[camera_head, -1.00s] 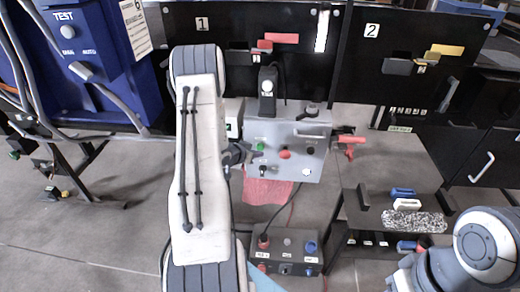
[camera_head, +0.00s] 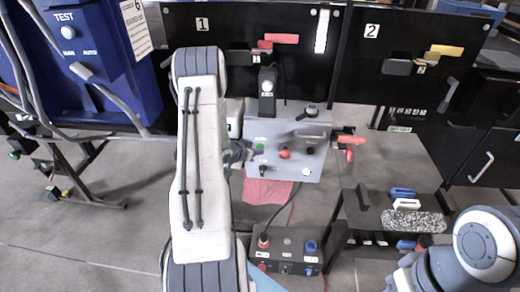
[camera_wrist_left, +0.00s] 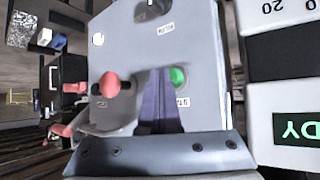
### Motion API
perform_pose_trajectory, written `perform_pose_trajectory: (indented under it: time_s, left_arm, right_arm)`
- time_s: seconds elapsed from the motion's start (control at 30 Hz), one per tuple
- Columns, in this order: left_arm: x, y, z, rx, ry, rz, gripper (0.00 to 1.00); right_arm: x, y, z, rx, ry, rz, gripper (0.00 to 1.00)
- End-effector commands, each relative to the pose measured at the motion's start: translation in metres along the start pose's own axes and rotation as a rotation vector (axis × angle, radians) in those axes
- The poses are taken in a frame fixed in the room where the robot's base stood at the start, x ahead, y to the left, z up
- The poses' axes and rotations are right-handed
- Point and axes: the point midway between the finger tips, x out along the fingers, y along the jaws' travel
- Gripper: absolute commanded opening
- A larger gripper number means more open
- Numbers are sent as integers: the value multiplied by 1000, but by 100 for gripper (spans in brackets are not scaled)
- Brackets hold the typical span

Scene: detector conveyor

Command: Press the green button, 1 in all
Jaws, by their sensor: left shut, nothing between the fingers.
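My left gripper (camera_head: 246,150) is shut and empty, just left of the button in the head view. In the wrist view its dark fingertips (camera_wrist_left: 160,72) overlap the button's left edge. I cannot tell whether they touch it. My right gripper is out of view; only part of my right arm shows at the lower right.
A black lever block (camera_head: 267,92) stands above the panel. A red-handled part (camera_head: 349,141) sticks out at its right. A dark control box (camera_head: 288,250) sits below, near a red cloth (camera_head: 266,191).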

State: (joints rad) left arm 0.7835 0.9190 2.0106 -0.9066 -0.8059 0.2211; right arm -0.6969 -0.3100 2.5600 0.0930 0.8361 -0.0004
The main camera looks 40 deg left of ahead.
Motion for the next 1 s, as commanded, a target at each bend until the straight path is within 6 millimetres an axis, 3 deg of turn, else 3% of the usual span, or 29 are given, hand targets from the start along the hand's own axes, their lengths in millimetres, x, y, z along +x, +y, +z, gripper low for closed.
perform_pose_trajectory:
  time_s: [0.67, 1.0]
  left_arm:
    - [4, -3, -4, 1, 3, 0, 0]
    - [-5, 4, 3, -1, 2, 0, 0]
  right_arm:
    - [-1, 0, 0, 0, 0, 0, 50]
    - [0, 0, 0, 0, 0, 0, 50]
